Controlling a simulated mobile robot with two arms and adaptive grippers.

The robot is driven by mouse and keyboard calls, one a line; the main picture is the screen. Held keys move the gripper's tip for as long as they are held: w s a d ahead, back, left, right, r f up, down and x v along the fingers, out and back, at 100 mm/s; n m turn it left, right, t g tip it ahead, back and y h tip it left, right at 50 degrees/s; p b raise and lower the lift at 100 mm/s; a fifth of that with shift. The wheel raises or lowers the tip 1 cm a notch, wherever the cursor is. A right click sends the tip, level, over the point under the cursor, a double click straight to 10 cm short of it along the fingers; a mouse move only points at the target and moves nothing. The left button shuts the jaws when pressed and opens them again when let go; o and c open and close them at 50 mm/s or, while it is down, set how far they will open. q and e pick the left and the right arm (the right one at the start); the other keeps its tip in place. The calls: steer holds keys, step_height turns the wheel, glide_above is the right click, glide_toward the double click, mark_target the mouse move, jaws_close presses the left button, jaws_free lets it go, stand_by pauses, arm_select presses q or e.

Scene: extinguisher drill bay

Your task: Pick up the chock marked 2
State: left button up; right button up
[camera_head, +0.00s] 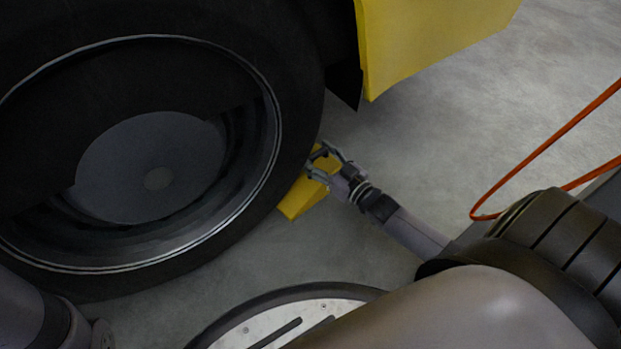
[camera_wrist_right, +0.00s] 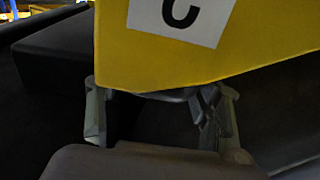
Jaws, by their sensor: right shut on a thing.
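The yellow wedge chock (camera_head: 301,197) is on the concrete floor at the right side of the big black tyre (camera_head: 304,60) in the head view. My right gripper (camera_head: 322,163) is shut on its upper part. In the right wrist view the chock (camera_wrist_right: 130,58) fills the top, with the gripper fingers (camera_wrist_right: 160,112) at its lower edge. A white label (camera_wrist_right: 182,18) on it bears a dark character, cut off by the frame, so I cannot read it whole. I cannot tell whether the chock touches the tyre. My left gripper is out of view.
Yellow bodywork (camera_head: 425,40) overhangs above and behind the chock. An orange cable or hose (camera_head: 545,148) loops at the right. Bare concrete floor (camera_head: 440,130) lies open right of the chock.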

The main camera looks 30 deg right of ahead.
jaws_close()
steer(key=shift+r, duration=0.15)
stand_by(0.4)
steer(key=shift+r, duration=0.1)
